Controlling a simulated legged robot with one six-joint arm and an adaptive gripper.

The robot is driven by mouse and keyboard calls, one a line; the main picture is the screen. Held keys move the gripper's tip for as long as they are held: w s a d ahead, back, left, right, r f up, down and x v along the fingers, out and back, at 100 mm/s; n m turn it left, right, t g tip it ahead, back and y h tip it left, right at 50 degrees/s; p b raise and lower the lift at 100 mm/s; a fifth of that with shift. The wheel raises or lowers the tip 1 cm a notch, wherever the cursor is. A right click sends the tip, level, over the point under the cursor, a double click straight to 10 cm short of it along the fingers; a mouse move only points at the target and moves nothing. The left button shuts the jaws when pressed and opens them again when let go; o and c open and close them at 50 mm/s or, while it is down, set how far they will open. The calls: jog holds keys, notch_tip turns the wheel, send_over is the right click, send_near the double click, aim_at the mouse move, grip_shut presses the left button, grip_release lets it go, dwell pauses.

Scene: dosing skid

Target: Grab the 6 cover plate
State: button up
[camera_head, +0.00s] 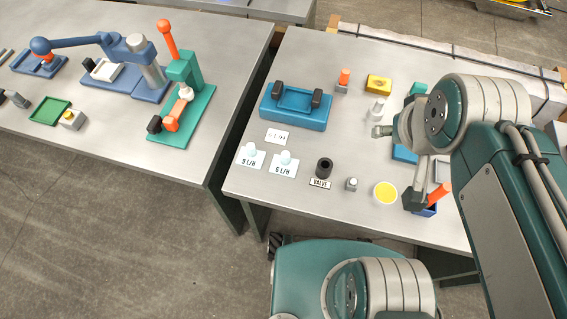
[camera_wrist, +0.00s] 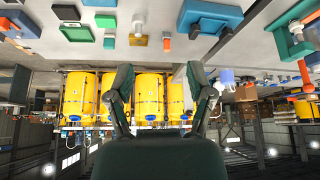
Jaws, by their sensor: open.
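Two small white plates with pale rounded knobs lie on the right-hand table in the head view. The left plate (camera_head: 250,163) has a label that looks like "9 L/H" and the right plate (camera_head: 283,173) one that looks like "6 L/H"; the print is small. A flat white card (camera_head: 278,137) with similar lettering lies behind them. My gripper (camera_head: 380,131) is to the right of the plates, above the table and apart from them. In the wrist view my gripper (camera_wrist: 160,72) has its two fingers spread, with nothing between them. I cannot identify the plates in the wrist view.
A blue tray with black handles (camera_head: 294,107) stands behind the card. A black cylinder (camera_head: 324,168) by a "VALVE" label, a small grey block (camera_head: 352,184) and a yellow disc (camera_head: 385,193) stand right of the plates. A gap separates the left table (camera_head: 130,118) from this one.

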jog(key=shift+o, duration=0.3)
jog(key=m+g, duration=0.5)
jog(key=g, duration=0.1)
send_near(285, 155)
jog(key=shift+w, duration=0.1)
jog(key=shift+a+f, duration=0.2)
jog(key=shift+f, duration=0.45)
jog(key=f, duration=1)
jog(key=shift+s+d+f, duration=0.15)
jog(key=shift+s, duration=0.05)
jog(key=shift+c, duration=0.3)
